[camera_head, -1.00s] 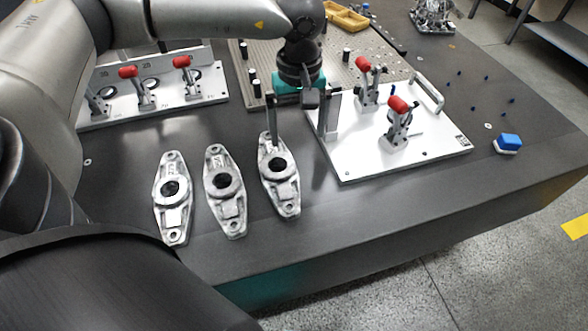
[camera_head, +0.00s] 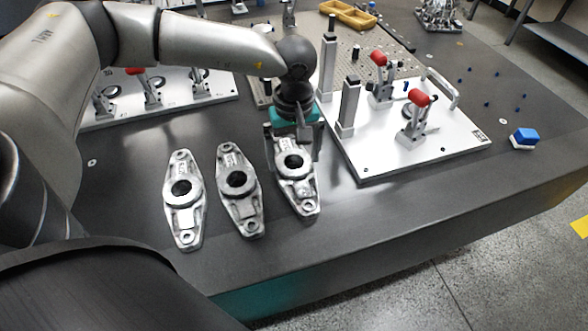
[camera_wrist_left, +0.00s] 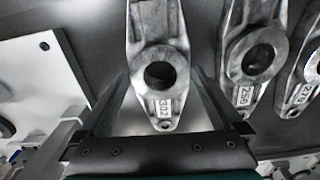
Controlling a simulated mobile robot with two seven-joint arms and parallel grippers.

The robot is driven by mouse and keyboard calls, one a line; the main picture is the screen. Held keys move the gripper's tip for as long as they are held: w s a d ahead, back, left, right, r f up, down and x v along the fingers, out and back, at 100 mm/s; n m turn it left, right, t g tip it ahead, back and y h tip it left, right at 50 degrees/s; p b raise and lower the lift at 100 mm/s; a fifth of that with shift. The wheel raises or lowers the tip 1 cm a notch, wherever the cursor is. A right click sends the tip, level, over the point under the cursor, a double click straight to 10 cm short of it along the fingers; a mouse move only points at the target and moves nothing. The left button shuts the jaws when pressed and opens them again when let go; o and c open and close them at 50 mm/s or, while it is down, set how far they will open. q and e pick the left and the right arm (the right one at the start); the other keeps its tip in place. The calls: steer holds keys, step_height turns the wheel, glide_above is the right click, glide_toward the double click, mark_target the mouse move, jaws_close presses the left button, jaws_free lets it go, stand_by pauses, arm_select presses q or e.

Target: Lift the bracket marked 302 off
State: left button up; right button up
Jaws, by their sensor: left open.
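The bracket marked 302 (camera_head: 297,187) is a grey metal casting with a round bored boss, the rightmost of three lying on the dark table. In the left wrist view the bracket (camera_wrist_left: 160,35) shows its 302 label near the close end. My left gripper (camera_head: 293,146) is open over the far end of this bracket. In the left wrist view its fingers (camera_wrist_left: 160,76) stand one on each side of the bracket, apart from it. I cannot tell how high the fingertips are. My right gripper is not seen.
Two similar brackets lie to its left, the middle one (camera_head: 238,182) and the left one (camera_head: 183,192). A white fixture plate (camera_head: 375,165) with posts and red-handled clamps stands close on the right. Another clamp plate (camera_head: 170,112) is behind. The table front is clear.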

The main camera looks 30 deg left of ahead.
arm_select(q)
steer(key=shift+f+b, duration=0.3)
steer(key=shift+f, duration=0.85)
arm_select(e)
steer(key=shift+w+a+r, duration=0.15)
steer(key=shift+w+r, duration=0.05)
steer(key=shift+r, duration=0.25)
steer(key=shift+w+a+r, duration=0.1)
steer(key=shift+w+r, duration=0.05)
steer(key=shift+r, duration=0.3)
arm_select(q)
steer(key=shift+c, duration=0.2)
steer(key=shift+r, duration=0.1)
jaws_close()
